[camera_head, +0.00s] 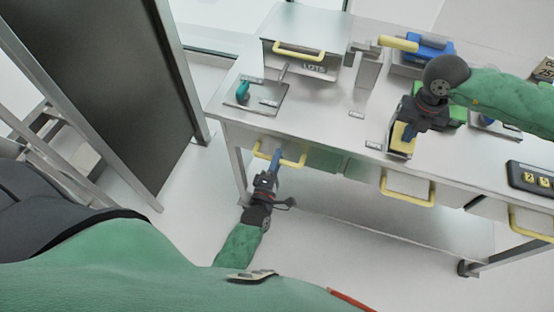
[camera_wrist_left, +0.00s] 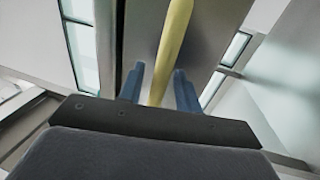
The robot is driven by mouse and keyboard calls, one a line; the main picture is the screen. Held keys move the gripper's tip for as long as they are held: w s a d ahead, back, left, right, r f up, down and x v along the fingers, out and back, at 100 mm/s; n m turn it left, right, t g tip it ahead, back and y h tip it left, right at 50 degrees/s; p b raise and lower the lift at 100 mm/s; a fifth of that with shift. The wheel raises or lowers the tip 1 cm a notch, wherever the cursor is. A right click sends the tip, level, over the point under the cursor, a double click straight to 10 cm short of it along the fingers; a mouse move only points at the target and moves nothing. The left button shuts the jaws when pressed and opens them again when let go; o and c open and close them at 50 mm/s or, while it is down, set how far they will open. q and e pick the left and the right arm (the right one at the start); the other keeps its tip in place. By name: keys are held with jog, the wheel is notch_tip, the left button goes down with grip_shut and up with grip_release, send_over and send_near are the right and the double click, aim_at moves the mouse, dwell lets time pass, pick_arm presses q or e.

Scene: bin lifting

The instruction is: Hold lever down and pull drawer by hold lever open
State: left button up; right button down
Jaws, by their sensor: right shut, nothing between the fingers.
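A drawer with a yellow handle (camera_head: 291,162) is at the left end of the workbench front. My left gripper (camera_head: 275,157) is at this handle, its blue fingers on either side of the bar. In the left wrist view the yellow handle (camera_wrist_left: 172,45) runs between the spread fingers (camera_wrist_left: 160,88), with gaps visible beside it. My right gripper (camera_head: 409,133) is shut and empty at a grey box with a yellow part (camera_head: 398,134) on the bench top. Its wrist hides much of that box, so contact is unclear. I cannot tell which part is the lever.
The workbench top (camera_head: 320,115) carries a plate with a teal handle (camera_head: 243,90), a grey box with a yellow handle (camera_head: 298,50), and a blue item (camera_head: 430,46). More yellow-handled drawers (camera_head: 408,190) line the front. A dark panel (camera_head: 110,90) stands left.

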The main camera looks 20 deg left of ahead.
pick_arm(q)
grip_shut()
jog(key=s, duration=0.6)
dwell(0.3)
grip_release()
jog(key=s+f, duration=0.2)
jog(key=s, duration=0.9)
jog(key=shift+s+f, duration=0.15)
jog(key=shift+s, duration=0.2)
